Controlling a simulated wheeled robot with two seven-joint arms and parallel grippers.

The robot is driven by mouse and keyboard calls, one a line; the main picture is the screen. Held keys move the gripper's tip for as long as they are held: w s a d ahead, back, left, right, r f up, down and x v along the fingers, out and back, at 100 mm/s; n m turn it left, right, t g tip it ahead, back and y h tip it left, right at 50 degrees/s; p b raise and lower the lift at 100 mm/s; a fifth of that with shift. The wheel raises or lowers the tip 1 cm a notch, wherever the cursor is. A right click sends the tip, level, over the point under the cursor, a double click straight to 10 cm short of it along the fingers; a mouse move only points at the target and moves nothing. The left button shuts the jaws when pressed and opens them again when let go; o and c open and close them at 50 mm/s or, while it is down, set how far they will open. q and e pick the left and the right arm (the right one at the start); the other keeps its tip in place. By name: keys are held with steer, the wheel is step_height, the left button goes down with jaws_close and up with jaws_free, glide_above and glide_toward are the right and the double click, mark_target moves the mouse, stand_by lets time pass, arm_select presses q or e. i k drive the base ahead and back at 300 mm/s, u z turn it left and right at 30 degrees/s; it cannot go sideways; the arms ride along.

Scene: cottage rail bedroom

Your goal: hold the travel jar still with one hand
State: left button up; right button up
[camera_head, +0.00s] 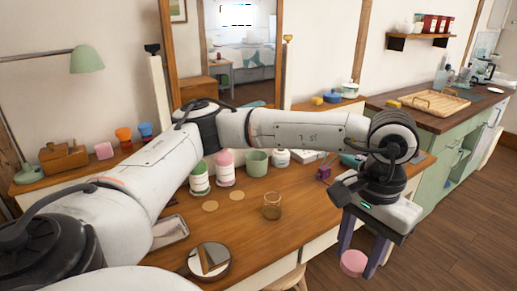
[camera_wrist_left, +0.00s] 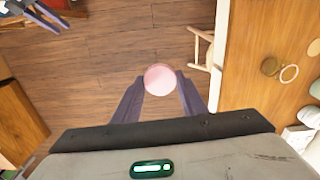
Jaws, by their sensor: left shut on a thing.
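My left gripper (camera_head: 357,250) is shut on a small round pink-topped jar (camera_head: 353,263), which I take to be the travel jar. The jar sits between the fingertips, out past the table's right front edge and above the floor. In the left wrist view the jar (camera_wrist_left: 160,79) shows its pale pink round top between the two dark fingers, with wooden floor behind it. Its lower part is mostly hidden. What looks like part of my right gripper (camera_wrist_left: 35,14) shows at the top left corner of the left wrist view, cut off by the frame.
The wooden table (camera_head: 240,240) holds a glass jar (camera_head: 272,206), a round mirror (camera_head: 209,261), a green cup (camera_head: 257,163) and pink- and white-lidded jars. A stool (camera_head: 289,279) stands by the front edge. Open floor (camera_head: 445,240) lies to the right, before a green cabinet (camera_head: 440,160).

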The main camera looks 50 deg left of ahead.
mark_target(273, 202)
steer(key=u, duration=0.9)
steer(key=i, duration=1)
